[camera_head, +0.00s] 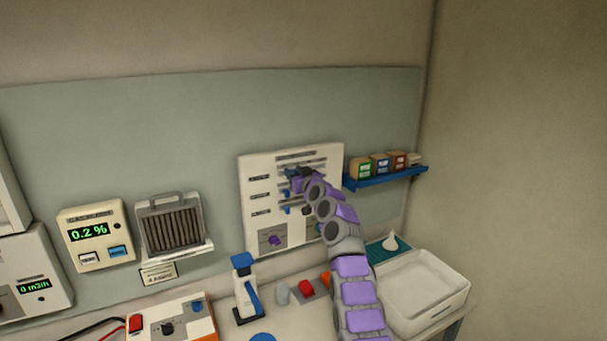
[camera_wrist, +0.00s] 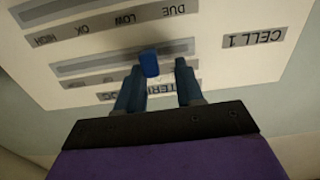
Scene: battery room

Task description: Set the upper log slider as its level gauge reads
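The white log panel (camera_head: 258,168) hangs on the back wall, with several labelled rows and slots. My gripper (camera_head: 295,178) is at its upper part and hides some of it. The wrist view shows the panel upside down, with a slot marked DUE, LOW, OK and HIGH (camera_wrist: 118,18) and a CELL 1 label (camera_wrist: 254,39). A blue slider knob (camera_wrist: 149,63) is in the upper row's slot. My gripper (camera_wrist: 160,66) is open around the knob, which lies nearer the left finger; contact is unclear. More blue knobs (camera_head: 286,209) show lower. I cannot identify the level gauge.
A purple knob (camera_head: 275,240) is low on the panel. A blue shelf (camera_head: 395,177) with small boxes is at the right. A blue and white bottle-like tool (camera_head: 245,290) stands on the bench, with a white tray (camera_head: 425,290) at the right. A display (camera_head: 90,232) reads 0.2 %.

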